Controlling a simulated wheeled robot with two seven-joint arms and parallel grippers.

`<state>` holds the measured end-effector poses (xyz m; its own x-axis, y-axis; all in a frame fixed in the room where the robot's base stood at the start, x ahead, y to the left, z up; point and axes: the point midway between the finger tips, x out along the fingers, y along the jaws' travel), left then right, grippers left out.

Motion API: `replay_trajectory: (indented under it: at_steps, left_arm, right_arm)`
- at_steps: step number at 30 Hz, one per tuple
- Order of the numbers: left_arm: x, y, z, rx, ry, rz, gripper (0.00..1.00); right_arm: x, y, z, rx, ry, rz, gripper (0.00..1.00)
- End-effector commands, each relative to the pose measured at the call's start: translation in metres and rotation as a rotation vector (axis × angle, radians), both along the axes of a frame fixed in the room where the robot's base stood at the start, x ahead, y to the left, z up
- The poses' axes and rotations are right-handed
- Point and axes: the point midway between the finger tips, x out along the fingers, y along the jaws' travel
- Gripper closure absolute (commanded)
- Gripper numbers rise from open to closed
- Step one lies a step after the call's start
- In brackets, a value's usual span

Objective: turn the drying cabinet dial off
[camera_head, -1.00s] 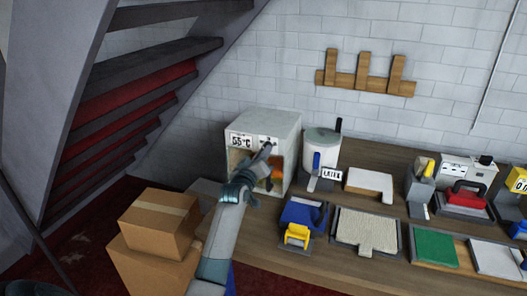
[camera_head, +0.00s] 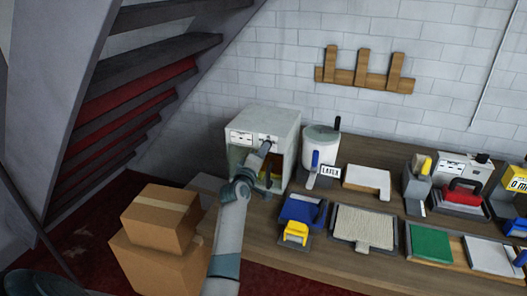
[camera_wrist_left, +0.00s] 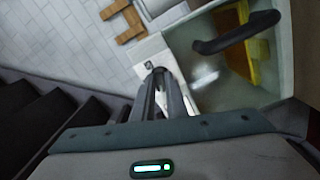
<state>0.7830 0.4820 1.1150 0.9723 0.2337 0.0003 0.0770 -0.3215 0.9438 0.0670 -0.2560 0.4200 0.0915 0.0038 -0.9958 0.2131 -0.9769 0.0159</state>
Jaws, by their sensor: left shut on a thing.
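The drying cabinet (camera_head: 272,119) is a pale box with an open-looking lower front at the back left of the bench. Its small display (camera_head: 241,137) shows dash-like marks instead of a readable temperature. My left gripper (camera_head: 266,144) reaches up to the right part of the control panel, where the dial sits. In the left wrist view its two fingers (camera_wrist_left: 161,74) are closed together against the white panel (camera_wrist_left: 153,48). The dial is mostly hidden behind the fingers, so its pointer cannot be read. My right gripper is out of view.
A dark curved handle (camera_wrist_left: 237,36) crosses the cabinet front in the left wrist view. A white pot (camera_head: 321,139) stands right of the cabinet. Cardboard boxes (camera_head: 160,218) are stacked at the left, below the stairs. Blue (camera_head: 302,210), green and white items lie along the bench.

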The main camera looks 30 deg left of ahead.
Motion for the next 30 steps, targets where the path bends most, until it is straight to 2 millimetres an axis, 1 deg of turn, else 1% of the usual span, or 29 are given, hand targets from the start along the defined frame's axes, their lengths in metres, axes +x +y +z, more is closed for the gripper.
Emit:
replay_trajectory:
  at_steps: [9,10,11,12,23,26,30]
  left_arm:
    - [0.0,-0.001,-0.002,-0.006,0.001,-0.001,1.0]
    - [0.0,-0.001,-0.002,-0.006,0.001,-0.001,0.85]
    - [0.0,-0.001,-0.002,-0.006,0.001,-0.001,0.78]
    - [0.0,-0.001,-0.002,-0.006,0.001,-0.001,0.69]
    - [-0.001,0.0,-0.001,-0.003,-0.001,0.0,0.69]
    - [-0.004,-0.001,-0.001,-0.003,-0.001,0.0,0.69]
    - [-0.012,-0.003,-0.002,-0.003,-0.001,0.0,0.69]
  right_arm:
    - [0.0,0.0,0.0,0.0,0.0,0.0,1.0]
    - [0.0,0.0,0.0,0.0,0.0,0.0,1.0]
    - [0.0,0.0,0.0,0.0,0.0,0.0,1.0]
    - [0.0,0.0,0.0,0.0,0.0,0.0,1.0]
    - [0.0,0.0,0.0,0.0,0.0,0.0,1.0]
    - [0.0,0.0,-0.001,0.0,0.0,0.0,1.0]
    - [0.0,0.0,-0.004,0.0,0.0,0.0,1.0]
